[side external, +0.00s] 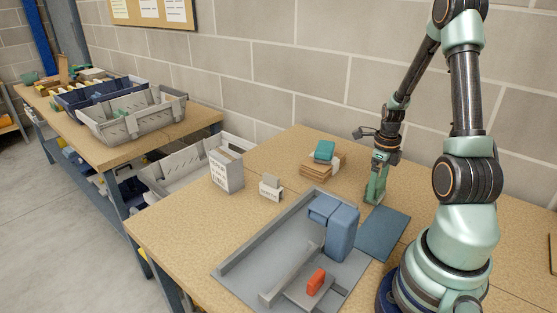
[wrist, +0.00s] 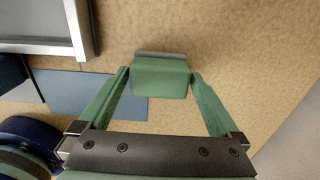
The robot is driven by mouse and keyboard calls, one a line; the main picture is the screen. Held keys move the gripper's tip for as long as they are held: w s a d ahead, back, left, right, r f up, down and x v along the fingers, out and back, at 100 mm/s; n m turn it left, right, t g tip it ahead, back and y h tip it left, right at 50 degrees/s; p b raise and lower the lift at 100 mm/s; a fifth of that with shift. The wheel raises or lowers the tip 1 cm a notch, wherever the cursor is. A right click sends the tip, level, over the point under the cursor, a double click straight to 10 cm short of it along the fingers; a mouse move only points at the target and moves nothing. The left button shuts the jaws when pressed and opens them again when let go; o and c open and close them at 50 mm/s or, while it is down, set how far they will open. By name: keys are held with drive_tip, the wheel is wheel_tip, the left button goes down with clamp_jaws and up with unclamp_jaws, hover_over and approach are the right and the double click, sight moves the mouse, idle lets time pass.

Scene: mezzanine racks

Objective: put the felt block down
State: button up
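The felt block, green with a grey strip along its far edge, shows in the wrist view (wrist: 160,78) between the two green fingers. My gripper (wrist: 162,80) is shut on it, with a fingertip touching each side. In the side external view my gripper (side external: 375,190) points down close to the table, just behind the blue mat (side external: 382,234). The block blends with the green fingers there, and I cannot tell whether its underside touches the table.
A grey tray (side external: 240,257) holds a blue machine-like piece (side external: 341,232) and an orange piece (side external: 316,281). A stack of brown boards (side external: 316,173) with a teal item (side external: 324,150) stands behind left of my gripper. A grey box (side external: 226,171) stands farther left.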

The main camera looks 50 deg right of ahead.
wheel_tip(320, 180, up, 12)
drive_tip(key=w+a+r+n+t+h, duration=0.1)
drive_tip(key=w+a+r+n, duration=0.25)
drive_tip(key=a+n, duration=0.35)
drive_tip(key=w+a+r+n+t, duration=0.1)
drive_tip(key=w+a+r+n, duration=0.25)
drive_tip(key=a+n, duration=0.4)
drive_tip(key=a+r+n+t, duration=0.1)
drive_tip(key=a+r+n, duration=0.1)
drive_tip(key=a+n, duration=0.4)
drive_tip(key=a+r+n+t+y, duration=0.1)
drive_tip(key=a+n, duration=0.6)
drive_tip(key=n, duration=0.8)
drive_tip(key=shift+s+a+r+t, duration=0.25)
drive_tip(key=shift+a+r+t, duration=0.1)
drive_tip(key=shift+t, duration=0.45)
